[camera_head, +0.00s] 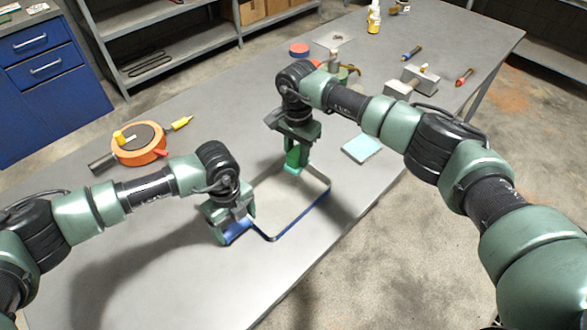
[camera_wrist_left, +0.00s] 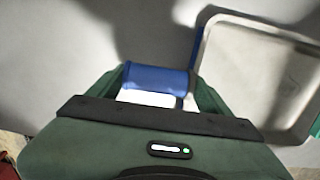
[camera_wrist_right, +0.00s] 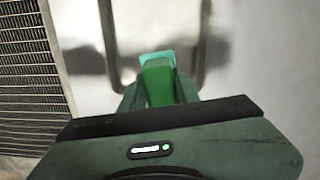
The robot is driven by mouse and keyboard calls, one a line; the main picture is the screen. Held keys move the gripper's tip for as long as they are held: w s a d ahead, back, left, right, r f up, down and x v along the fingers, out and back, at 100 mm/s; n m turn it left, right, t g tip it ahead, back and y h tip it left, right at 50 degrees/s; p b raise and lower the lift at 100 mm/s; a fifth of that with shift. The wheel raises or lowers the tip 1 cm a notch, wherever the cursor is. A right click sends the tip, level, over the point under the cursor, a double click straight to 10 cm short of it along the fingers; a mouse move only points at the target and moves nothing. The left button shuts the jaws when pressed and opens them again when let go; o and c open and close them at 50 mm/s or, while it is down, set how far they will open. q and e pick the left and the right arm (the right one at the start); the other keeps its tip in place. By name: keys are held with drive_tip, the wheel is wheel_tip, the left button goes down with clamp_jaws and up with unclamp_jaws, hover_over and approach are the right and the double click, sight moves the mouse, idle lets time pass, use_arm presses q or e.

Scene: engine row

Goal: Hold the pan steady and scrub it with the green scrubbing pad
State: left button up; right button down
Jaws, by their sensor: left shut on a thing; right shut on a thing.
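The pan (camera_head: 272,200) is a shallow rectangular pale metal tray with a blue edge, lying on the grey table; it also shows in the left wrist view (camera_wrist_left: 258,72). My left gripper (camera_head: 236,234) is shut on the pan's blue handle (camera_wrist_left: 157,78) at its left side. My right gripper (camera_head: 294,152) points down over the pan's far part and is shut on the green scrubbing pad (camera_head: 293,160). In the right wrist view the pad (camera_wrist_right: 157,82) shows green with a lighter teal end. Whether the pad touches the pan's floor cannot be told.
An orange round item (camera_head: 152,152) and a yellow-tipped tool (camera_head: 181,122) lie at the left. A pale blue block (camera_head: 361,148) lies right of the pan. Grey blocks (camera_head: 398,89), a yellow bottle (camera_head: 374,20) and several small tools stand farther back. The table's front is clear.

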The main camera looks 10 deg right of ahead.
drive_tip(key=shift+w+d, duration=0.25)
drive_tip(key=shift+w, duration=0.7)
drive_tip(key=shift+s+f, duration=0.1)
drive_tip(key=shift+f, duration=3.6)
drive_tip(key=shift+s+a+f, duration=0.1)
drive_tip(key=shift+a+f, duration=0.05)
drive_tip(key=shift+a, duration=0.05)
drive_tip(key=shift+s+a, duration=0.9)
drive_tip(key=shift+a, duration=0.25)
drive_tip(key=shift+w+d, duration=1.15)
drive_tip(key=shift+d, duration=0.3)
drive_tip(key=shift+s+r, duration=0.1)
drive_tip(key=shift+r, duration=3.85)
